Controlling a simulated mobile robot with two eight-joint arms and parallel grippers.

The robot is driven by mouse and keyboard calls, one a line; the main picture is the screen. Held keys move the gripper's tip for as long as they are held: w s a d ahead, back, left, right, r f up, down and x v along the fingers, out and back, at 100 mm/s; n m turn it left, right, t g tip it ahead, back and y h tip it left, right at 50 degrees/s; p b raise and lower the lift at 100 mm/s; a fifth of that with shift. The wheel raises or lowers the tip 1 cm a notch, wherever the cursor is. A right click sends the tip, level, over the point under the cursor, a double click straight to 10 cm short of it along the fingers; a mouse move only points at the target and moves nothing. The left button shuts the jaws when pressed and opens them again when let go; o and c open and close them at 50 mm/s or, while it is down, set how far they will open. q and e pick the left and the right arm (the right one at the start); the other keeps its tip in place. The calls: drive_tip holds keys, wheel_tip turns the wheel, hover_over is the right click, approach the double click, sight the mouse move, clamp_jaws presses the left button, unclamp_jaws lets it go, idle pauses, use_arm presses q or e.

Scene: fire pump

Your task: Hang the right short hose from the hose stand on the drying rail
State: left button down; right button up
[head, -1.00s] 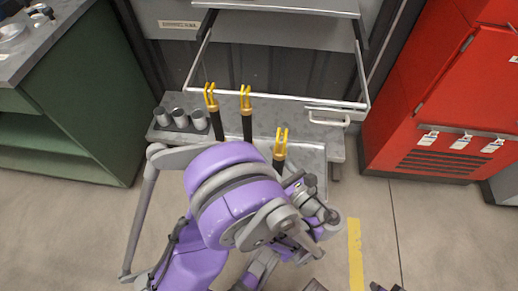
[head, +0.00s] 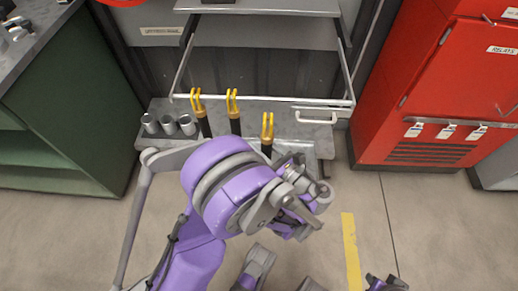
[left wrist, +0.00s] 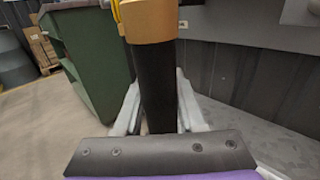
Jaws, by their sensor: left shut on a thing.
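The right short hose (head: 267,129), black with a yellow forked hook on top, stands upright in front of the grey hose stand (head: 305,132). My left gripper (left wrist: 158,108) is shut around its black body, below the orange-yellow collar, in the left wrist view (left wrist: 157,75). In the head view my left arm hides most of this gripper and the hose's lower end. The drying rail (head: 262,99) is a light U-shaped bar behind and above the stand, and nothing hangs at its front bar. My right gripper does not clearly show.
Two more yellow-hooked hoses (head: 197,102) (head: 234,103) stand just left of the held one. Several grey cups (head: 169,125) sit on the stand's left. A green cabinet (head: 75,110) is at left, a red cabinet (head: 430,90) at right.

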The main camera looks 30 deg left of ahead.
use_arm(q)
drive_tip(key=w+a+f, duration=0.1)
drive_tip(key=w+a, duration=0.4)
drive_tip(key=w, duration=0.3)
drive_tip(key=shift+w+a+f, duration=0.15)
drive_tip(key=shift+w+f, duration=0.15)
drive_tip(key=shift+f, duration=0.05)
idle(0.5)
drive_tip(key=shift+c, duration=2.1)
unclamp_jaws()
drive_tip(key=v, duration=1.1)
drive_tip(key=shift+p, duration=0.4)
